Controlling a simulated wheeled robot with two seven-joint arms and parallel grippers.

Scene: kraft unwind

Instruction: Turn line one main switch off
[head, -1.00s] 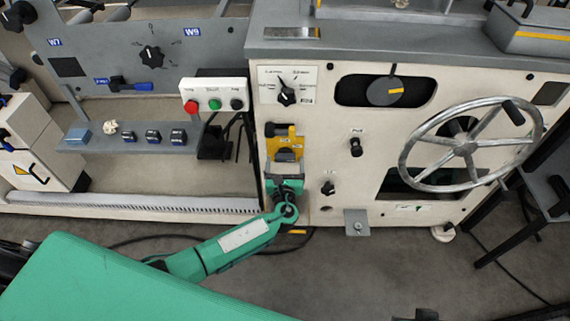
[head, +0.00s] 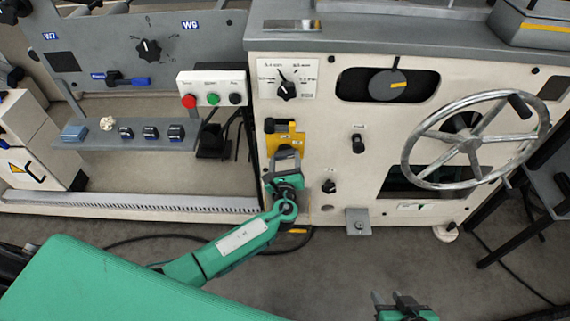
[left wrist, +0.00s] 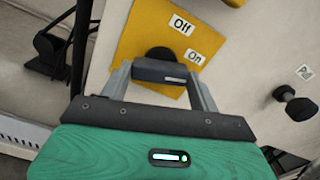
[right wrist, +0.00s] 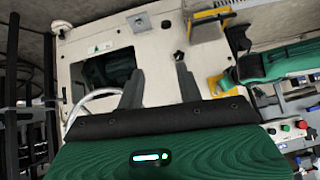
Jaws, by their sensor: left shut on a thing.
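The line one main switch has a yellow plate (head: 297,139) on the front of the cream cabinet. In the left wrist view the plate (left wrist: 138,38) carries the labels "Off" (left wrist: 181,25) and "On" (left wrist: 194,72), both tilted. My left gripper (head: 285,155) is at the plate. Its fingers are shut on the switch's black handle (left wrist: 160,70), which lies crosswise between them in the left wrist view. Which label the handle points to I cannot tell. My right gripper (head: 397,298) is open and empty, low in front of the cabinet; its fingers (right wrist: 158,85) are apart.
A selector dial (head: 286,90) sits above the switch, and small black knobs (head: 358,144) to its right. A large handwheel (head: 468,145) sticks out at the right. A button box (head: 212,89) is at the left. Floor before the cabinet is open.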

